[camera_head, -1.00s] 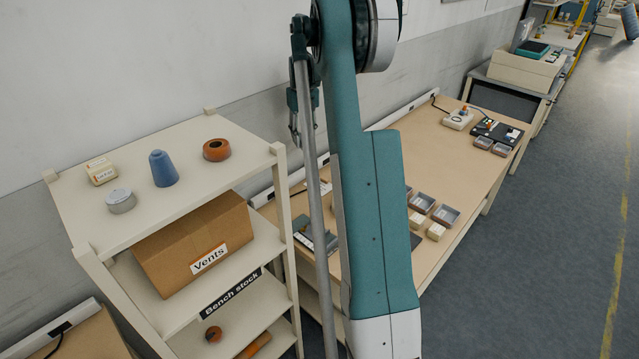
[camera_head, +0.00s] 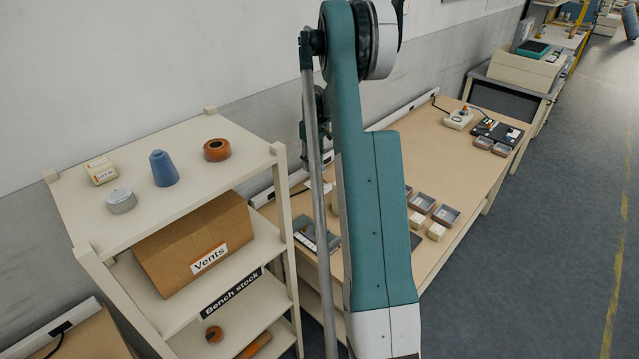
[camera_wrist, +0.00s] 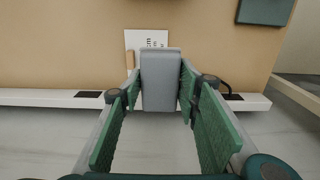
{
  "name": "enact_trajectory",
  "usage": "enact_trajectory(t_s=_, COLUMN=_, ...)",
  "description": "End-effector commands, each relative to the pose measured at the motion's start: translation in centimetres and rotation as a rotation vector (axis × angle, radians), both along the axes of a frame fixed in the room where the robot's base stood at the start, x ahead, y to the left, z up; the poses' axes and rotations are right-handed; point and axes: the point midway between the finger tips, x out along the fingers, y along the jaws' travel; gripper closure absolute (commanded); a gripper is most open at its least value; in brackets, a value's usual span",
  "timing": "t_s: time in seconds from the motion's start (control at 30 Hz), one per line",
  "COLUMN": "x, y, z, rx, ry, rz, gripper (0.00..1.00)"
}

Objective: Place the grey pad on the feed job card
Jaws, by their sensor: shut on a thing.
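The grey pad (camera_wrist: 161,85) is between the green-lined fingers of my gripper (camera_wrist: 159,91) in the wrist view, and my gripper is shut on it. A white card (camera_wrist: 143,38) with black print lies on the tan bench beyond the pad. The pad covers part of the card and its print, so I cannot read the full wording. I cannot tell the height of the pad above the bench. In the head view my arm hides the gripper and the pad.
The bench (camera_head: 455,165) carries small grey trays (camera_head: 446,215), cream blocks (camera_head: 436,232) and a dark flat item (camera_wrist: 265,10). A pale strip (camera_wrist: 50,97) runs along the bench edge by the wall. A shelf unit (camera_head: 240,165) stands at left.

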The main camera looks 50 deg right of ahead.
Motion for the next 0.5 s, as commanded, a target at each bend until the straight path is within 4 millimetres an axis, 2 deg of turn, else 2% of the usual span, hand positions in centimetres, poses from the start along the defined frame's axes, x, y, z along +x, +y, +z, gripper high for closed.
enact_trajectory(t_s=0.17, x=0.0, y=0.0, z=-0.8, rx=0.000, ry=0.000, rz=0.000, gripper=0.79)
enact_trajectory(t_s=0.5, x=0.0, y=0.0, z=-5.2, rx=0.000, ry=0.000, rz=-0.001, gripper=0.79)
